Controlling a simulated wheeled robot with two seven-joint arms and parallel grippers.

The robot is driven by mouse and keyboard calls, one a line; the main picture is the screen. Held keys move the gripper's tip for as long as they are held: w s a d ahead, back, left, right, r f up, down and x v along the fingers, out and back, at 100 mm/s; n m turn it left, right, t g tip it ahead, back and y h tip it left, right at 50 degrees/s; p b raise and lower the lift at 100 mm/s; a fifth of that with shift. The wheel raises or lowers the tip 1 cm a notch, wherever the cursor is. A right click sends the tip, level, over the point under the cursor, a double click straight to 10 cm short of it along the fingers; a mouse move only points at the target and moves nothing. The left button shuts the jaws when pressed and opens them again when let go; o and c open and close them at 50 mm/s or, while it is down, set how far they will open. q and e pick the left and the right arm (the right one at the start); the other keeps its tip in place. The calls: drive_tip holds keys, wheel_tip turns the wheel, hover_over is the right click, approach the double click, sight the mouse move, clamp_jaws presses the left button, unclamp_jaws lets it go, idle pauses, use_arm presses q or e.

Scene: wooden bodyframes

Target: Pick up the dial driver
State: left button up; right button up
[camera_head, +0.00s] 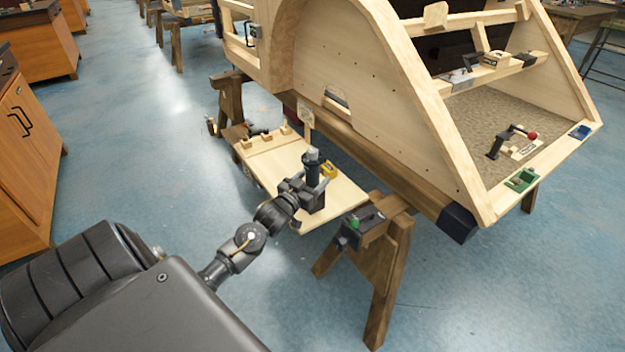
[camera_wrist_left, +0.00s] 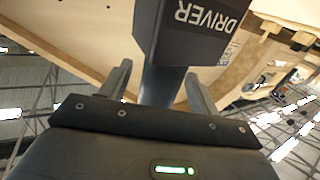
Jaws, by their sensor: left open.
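The dial driver (camera_head: 312,172) is a dark grey upright tool on a pale wooden board. In the left wrist view, its dark block (camera_wrist_left: 192,32) reads "DRIVER" and a narrower dark shaft runs from it. My left gripper (camera_head: 303,190) is at the driver in the head view. In the left wrist view, its two fingers (camera_wrist_left: 158,80) stand apart, one on each side of the shaft. The fingers are open, and I cannot tell if either touches it. My right gripper is in neither view.
The pale board (camera_head: 345,196) also bears a yellow piece (camera_head: 328,169) and small blocks. The large wooden bodyframe (camera_head: 380,110) rises behind and right. A sawhorse (camera_head: 385,262) with a green-knobbed dark device (camera_head: 362,222) stands close right. Blue floor is clear at lower right.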

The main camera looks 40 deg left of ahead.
use_arm(q)
drive_tip(key=c, duration=1.1)
drive_tip(key=shift+r, duration=0.1)
drive_tip(key=shift+c, duration=0.5)
